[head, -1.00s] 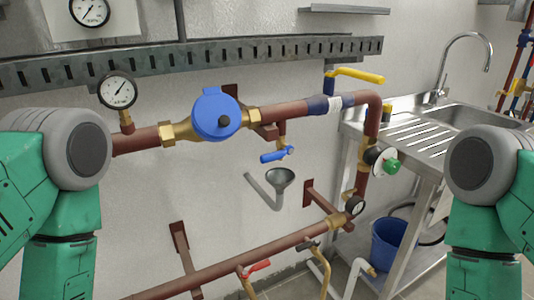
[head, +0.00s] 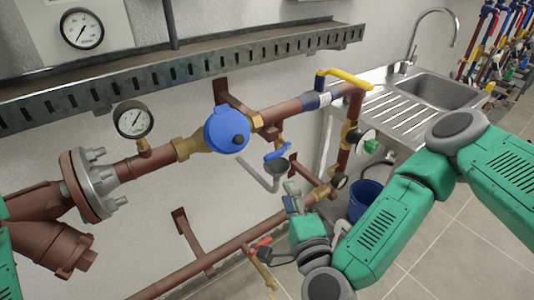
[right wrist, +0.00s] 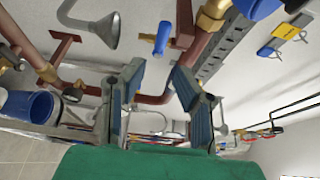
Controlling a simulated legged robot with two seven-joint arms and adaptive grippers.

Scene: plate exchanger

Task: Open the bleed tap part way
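The bleed tap (head: 277,152) has a small blue lever and hangs below the copper pipe, just above a grey funnel (head: 276,168). In the right wrist view, its blue lever (right wrist: 162,38) shows beyond and between my fingertips. My right gripper (head: 292,196) is open and empty, below and slightly right of the tap and apart from it. In the right wrist view, its two blue-padded fingers (right wrist: 158,68) stand wide apart. My left gripper is out of view.
A large blue-capped valve (head: 227,130) sits on the pipe left of the tap. A yellow lever (head: 345,77) is up right, and a red-handled valve (head: 258,249) is on the lower pipe. A sink (head: 425,92) and blue bucket (head: 364,199) stand to the right.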

